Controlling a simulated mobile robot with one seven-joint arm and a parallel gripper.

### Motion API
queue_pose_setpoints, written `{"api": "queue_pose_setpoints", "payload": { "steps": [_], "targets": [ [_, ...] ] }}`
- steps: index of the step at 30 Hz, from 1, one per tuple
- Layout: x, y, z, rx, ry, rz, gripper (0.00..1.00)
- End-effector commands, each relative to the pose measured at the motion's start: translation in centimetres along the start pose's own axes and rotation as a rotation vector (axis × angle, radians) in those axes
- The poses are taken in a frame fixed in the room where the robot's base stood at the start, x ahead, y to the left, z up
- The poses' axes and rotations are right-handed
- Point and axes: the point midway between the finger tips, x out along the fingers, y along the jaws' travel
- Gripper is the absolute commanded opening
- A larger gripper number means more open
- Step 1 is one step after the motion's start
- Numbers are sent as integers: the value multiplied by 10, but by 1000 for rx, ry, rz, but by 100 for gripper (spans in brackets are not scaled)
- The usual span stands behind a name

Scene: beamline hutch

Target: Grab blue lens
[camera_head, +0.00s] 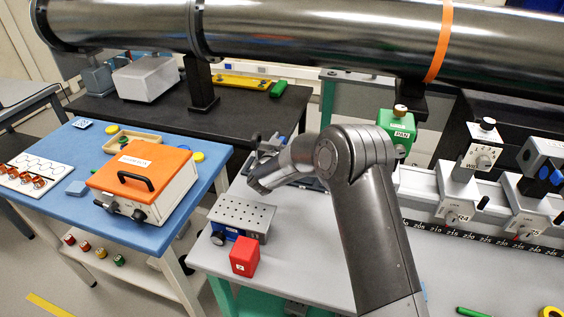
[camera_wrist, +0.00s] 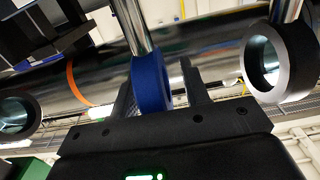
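The blue lens (camera_wrist: 152,84) is a thick blue ring on a bright metal post in the wrist view. My gripper (camera_wrist: 158,74) has its two dark fingers on either side of the ring. A gap shows between the ring and the right finger, and the left finger is partly hidden behind the ring. The gripper looks open around the lens, and I see no firm grip. In the head view I cannot make out the lens or my fingertips clearly; my own arm covers the middle.
Dark-rimmed lenses (camera_wrist: 278,62) on posts stand either side in the wrist view. A large steel tube (camera_head: 300,30) runs above the benches. A perforated plate (camera_head: 242,213) and red block (camera_head: 244,256) lie on the grey bench. An orange-lidded box (camera_head: 146,168) stands on the blue table.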

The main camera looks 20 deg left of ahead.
Motion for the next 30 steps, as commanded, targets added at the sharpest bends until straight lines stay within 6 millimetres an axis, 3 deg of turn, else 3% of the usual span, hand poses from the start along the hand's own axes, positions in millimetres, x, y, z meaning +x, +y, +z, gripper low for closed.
{"api": "queue_pose_setpoints", "payload": {
  "steps": [15,30],
  "targets": [
    [0,0,0,0,0,0,0],
    [0,0,-1,0,2,0,0]
  ]
}}
